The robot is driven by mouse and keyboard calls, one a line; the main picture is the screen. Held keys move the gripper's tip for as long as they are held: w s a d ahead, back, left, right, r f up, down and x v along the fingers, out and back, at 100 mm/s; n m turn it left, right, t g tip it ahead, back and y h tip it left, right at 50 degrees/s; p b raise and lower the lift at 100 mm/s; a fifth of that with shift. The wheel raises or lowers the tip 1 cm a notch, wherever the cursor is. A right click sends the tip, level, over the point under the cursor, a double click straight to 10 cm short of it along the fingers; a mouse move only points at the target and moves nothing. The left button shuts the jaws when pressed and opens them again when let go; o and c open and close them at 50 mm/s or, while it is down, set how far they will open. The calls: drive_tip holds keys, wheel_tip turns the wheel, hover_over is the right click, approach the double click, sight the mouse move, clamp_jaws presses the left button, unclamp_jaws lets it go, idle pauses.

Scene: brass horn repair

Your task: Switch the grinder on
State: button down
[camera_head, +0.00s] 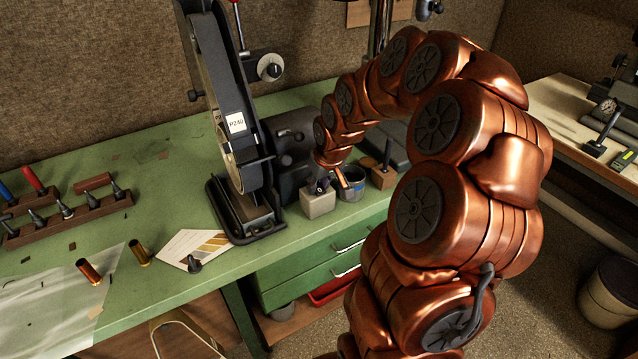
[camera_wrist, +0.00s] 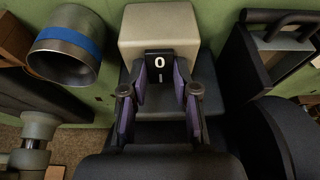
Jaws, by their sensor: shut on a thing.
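The belt grinder (camera_head: 232,110), with a P240 label on its belt, stands on the green bench. A pale grey switch box (camera_head: 318,203) sits just right of its base. In the head view my gripper (camera_head: 321,185) is small and partly hidden at the box top. I cannot tell which way the rocker is pressed.
A metal cup with a blue band (camera_head: 351,185) and a wooden block (camera_head: 383,175) stand right of the box. A tool rack (camera_head: 65,215), brass pieces (camera_head: 89,271) and a card (camera_head: 190,248) lie left. Drawers (camera_head: 320,262) are below the bench.

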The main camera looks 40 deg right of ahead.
drive_tip(key=shift+w+d+g, duration=0.1)
drive_tip(key=shift+w+g, duration=0.15)
drive_tip(key=shift+g, duration=0.7)
drive_tip(key=shift+w+g, duration=0.2)
drive_tip(key=shift+g, duration=0.75)
drive_tip(key=shift+r, duration=0.1)
drive_tip(key=c, duration=0.9)
unclamp_jaws()
wheel_tip(320, 180, up, 12)
